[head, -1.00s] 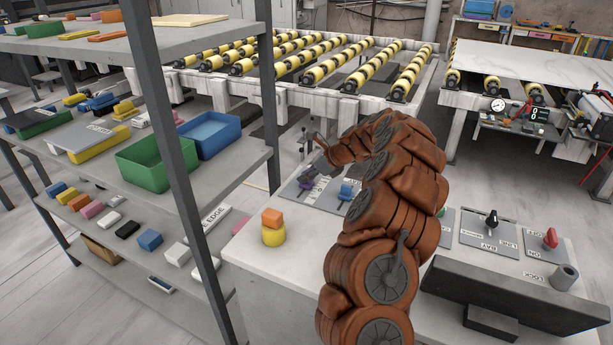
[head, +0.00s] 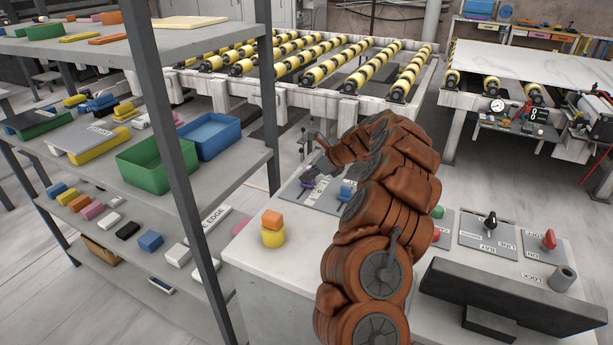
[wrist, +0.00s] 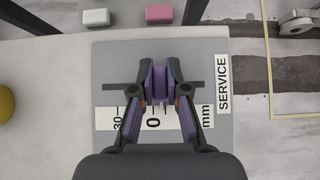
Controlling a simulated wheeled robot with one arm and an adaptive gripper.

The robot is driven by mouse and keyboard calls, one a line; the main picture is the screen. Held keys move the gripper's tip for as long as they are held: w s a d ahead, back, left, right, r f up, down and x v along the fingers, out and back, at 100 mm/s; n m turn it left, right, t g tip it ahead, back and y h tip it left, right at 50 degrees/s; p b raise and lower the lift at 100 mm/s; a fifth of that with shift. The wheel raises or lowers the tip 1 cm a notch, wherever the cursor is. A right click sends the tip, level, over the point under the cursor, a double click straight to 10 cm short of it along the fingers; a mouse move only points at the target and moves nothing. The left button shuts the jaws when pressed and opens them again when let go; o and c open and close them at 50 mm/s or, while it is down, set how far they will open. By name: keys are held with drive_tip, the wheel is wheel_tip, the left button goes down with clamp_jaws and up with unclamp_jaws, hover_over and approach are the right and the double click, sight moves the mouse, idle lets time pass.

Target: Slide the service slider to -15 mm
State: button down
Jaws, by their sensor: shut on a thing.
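The grey slider plate (wrist: 215,60) carries a SERVICE label at right and a white scale strip (wrist: 180,118) with 30, 0 and mm. The 0 lies just below the knob in that view; finer marks are hidden by the fingers, so I cannot read the exact setting.
A blue knob (head: 346,191) stands close to the right of my gripper. A shelf post (head: 185,170) rises at left. A black selector (head: 490,222) and red knob (head: 549,240) are farther right.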

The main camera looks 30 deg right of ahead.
drive_tip(key=shift+w+d, duration=0.3)
drive_tip(key=shift+d, duration=0.25)
drive_tip(key=c, duration=1.2)
unclamp_jaws()
drive_tip(key=shift+o, duration=0.2)
drive_tip(key=v, duration=1.2)
